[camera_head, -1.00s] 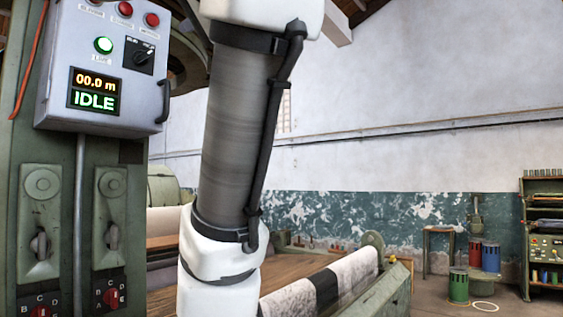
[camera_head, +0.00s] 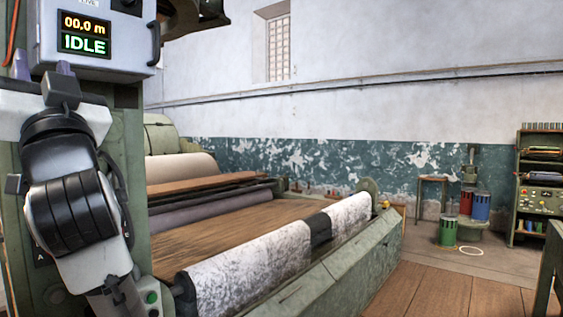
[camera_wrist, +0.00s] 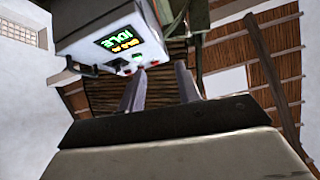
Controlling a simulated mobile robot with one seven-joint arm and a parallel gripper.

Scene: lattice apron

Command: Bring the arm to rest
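My arm stands at the left of the head view, in front of the green machine post (camera_head: 130,130). My gripper (camera_head: 44,72) is at its upper end, fingers pointing up, just below and left of the grey control box (camera_head: 110,38). In the wrist view my gripper (camera_wrist: 160,72) shows two fingers apart with nothing between them. The control box (camera_wrist: 85,40) hangs beyond the fingers there, its display reading IDLE. In the head view the display reads 00.0 m and IDLE. Part of the post's front is hidden behind my arm.
A long machine with a patterned roll (camera_head: 250,268) and a wooden bed (camera_head: 225,232) fills the middle. Green (camera_head: 447,232), red and blue cans stand at the right beside a rack (camera_head: 540,200). A wooden surface (camera_head: 440,292) lies at the lower right.

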